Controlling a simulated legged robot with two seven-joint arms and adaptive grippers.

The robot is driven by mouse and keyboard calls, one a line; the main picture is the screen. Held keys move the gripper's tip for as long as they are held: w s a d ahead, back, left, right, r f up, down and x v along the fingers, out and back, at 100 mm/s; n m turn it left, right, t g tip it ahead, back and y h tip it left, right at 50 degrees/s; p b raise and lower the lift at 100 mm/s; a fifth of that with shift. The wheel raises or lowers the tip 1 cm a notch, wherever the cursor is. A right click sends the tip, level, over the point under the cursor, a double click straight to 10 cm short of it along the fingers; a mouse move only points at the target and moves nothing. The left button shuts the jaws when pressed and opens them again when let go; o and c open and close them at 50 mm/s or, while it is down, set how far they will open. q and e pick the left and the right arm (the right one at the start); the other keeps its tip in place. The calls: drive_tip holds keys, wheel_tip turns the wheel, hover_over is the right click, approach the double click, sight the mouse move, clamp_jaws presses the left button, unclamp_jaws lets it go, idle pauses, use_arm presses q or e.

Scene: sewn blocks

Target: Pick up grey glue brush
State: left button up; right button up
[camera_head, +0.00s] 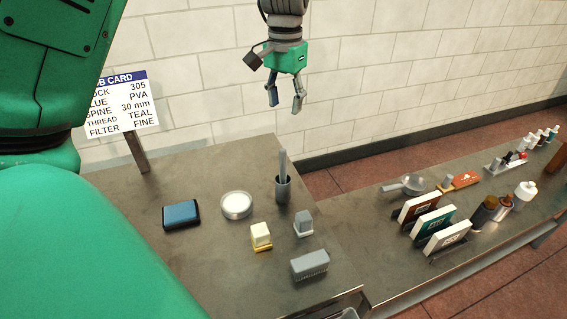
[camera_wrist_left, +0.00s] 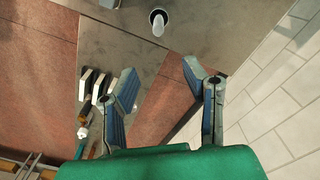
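A grey brush handle (camera_head: 283,162) stands upright in a dark grey cup (camera_head: 283,190) near the back right of the metal bench; its lower end is hidden inside the cup. In the left wrist view the pale handle (camera_wrist_left: 158,27) and the cup's dark opening (camera_wrist_left: 154,14) show at the top, beyond the fingertips. My left gripper (camera_head: 285,107) is high above the bench, pointing down, apart from the cup. Its fingers stand apart with nothing between them, as the left wrist view also shows (camera_wrist_left: 160,68). My right gripper is in neither view.
A blue pad (camera_head: 181,215), a round white-topped tin (camera_head: 236,206), a cream block (camera_head: 261,236), a grey block (camera_head: 303,223) and a grey bristled brush (camera_head: 310,265) lie around the cup. A job card (camera_head: 125,104) stands behind. A side bench holds upright books (camera_head: 433,225) and bottles.

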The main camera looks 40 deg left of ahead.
sight(282, 161)
use_arm(q)
wheel_tip(282, 161, down, 3)
drive_tip(key=shift+s+d+b, duration=0.1)
drive_tip(key=shift+b, duration=0.7)
wheel_tip(282, 161, down, 8)
drive_tip(key=shift+r, duration=0.15)
drive_tip(key=f, duration=0.2)
drive_tip(key=s+f, duration=0.1)
drive_tip(key=f, duration=0.1)
drive_tip(key=shift+f, duration=0.75)
clamp_jaws()
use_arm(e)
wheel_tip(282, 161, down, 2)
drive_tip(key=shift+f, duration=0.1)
